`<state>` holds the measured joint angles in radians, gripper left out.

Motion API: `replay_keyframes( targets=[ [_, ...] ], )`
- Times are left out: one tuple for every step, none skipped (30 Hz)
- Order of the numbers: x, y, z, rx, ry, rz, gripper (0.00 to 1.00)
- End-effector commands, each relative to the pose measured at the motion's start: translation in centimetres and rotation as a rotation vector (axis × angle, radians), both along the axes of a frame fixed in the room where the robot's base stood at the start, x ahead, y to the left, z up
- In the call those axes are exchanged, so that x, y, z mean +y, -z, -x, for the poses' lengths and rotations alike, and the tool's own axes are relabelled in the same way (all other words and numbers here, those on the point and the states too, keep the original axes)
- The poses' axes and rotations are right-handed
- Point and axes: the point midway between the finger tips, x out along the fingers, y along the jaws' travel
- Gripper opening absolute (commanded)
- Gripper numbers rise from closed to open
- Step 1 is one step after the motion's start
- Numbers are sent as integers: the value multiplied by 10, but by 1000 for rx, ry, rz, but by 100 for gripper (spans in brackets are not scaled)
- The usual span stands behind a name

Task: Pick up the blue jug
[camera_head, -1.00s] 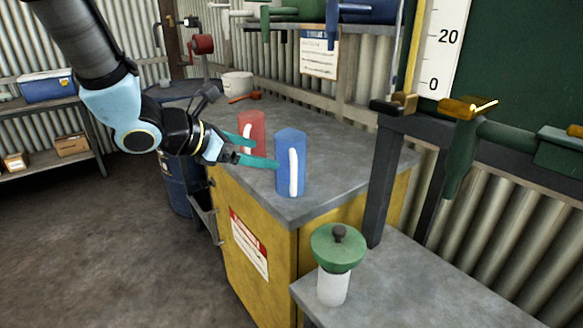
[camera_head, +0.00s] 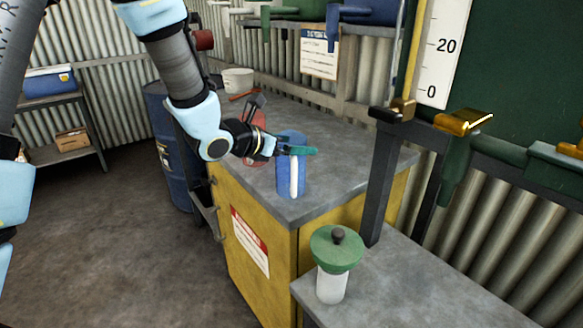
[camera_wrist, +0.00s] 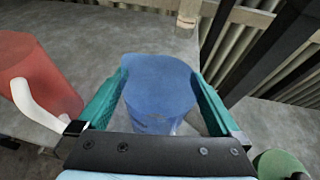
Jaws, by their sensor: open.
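The blue jug (camera_head: 284,179) with a white handle stands upright on the grey top of the yellow cabinet, near its front corner. My gripper (camera_head: 298,147) is at the upper part of the jug. In the wrist view the blue jug (camera_wrist: 158,88) lies between the two teal fingers of my open gripper (camera_wrist: 160,98), one on each side. The jug's handle does not show in the wrist view. Whether the fingers touch the jug, I cannot tell.
A green-lidded jar (camera_head: 334,262) stands on the lower bench. A dark post (camera_head: 383,185) rises right of the cabinet.

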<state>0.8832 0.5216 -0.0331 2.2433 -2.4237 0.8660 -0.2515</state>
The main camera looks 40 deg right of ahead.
Motion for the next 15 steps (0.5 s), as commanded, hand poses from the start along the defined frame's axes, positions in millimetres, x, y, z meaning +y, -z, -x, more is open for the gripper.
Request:
replay_keyframes(
  targets=[
    [-7,1,0,0,2,-1,100],
    [-10,2,0,0,2,-1,100],
    [-14,4,-1,0,1,-1,100],
    [-16,5,-1,0,1,-1,100],
    [-17,6,-1,0,0,0,100],
    [-19,7,-1,0,0,0,100],
    [-19,7,-1,0,0,0,100],
    [-20,7,-2,-1,0,0,100],
    [-20,8,-2,-1,0,0,100],
    [-19,8,-2,-1,0,0,100],
    [-19,8,-2,-1,0,0,100],
    [-19,8,-2,-1,0,0,100],
    [-19,8,-2,-1,0,0,100],
    [-19,8,-2,-1,0,0,97],
    [-19,8,-2,-1,0,0,92]
  ],
)
